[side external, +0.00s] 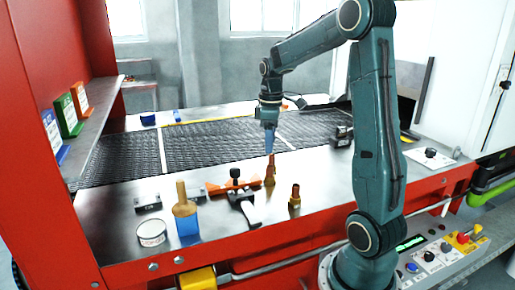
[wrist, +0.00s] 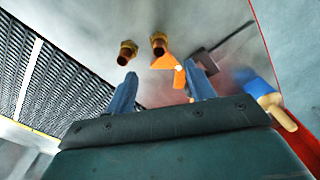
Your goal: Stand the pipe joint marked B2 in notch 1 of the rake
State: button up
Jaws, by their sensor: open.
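My gripper (side external: 269,142) points down with its blue fingers just above a brown pipe joint (side external: 270,172); this tall shape may be two joints overlapping. Another pipe joint (side external: 294,197) stands to the right, closer to the front edge. The wrist view shows two brass-brown joints, one on the left (wrist: 127,53) and one on the right (wrist: 158,45), both beyond the fingertips. My gripper (wrist: 162,84) is open there with nothing between its fingers. I cannot read any B2 mark. An orange piece (side external: 222,188), possibly the rake, lies left of the joints; its notches are not clear.
A grey and black tool (side external: 247,210) lies before the orange piece. The black mesh belt (side external: 205,145) runs behind.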

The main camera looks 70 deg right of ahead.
jog(key=s+a+r+m+t+h, duration=0.1)
jog(key=s+a+r, duration=0.15)
jog(key=a, duration=0.45)
jog(key=s+a+r+t, duration=0.1)
jog(key=a+r, duration=0.2)
jog(key=a, duration=0.4)
jog(key=s+a+m+t+y, duration=0.1)
jog(key=s+a+m+t, duration=0.1)
jog(key=s+a, duration=0.7)
jog(key=shift+a+t, duration=0.7)
jog(key=shift+t, duration=0.1)
jog(key=shift+c, duration=0.9)
jog(key=shift+w, duration=0.1)
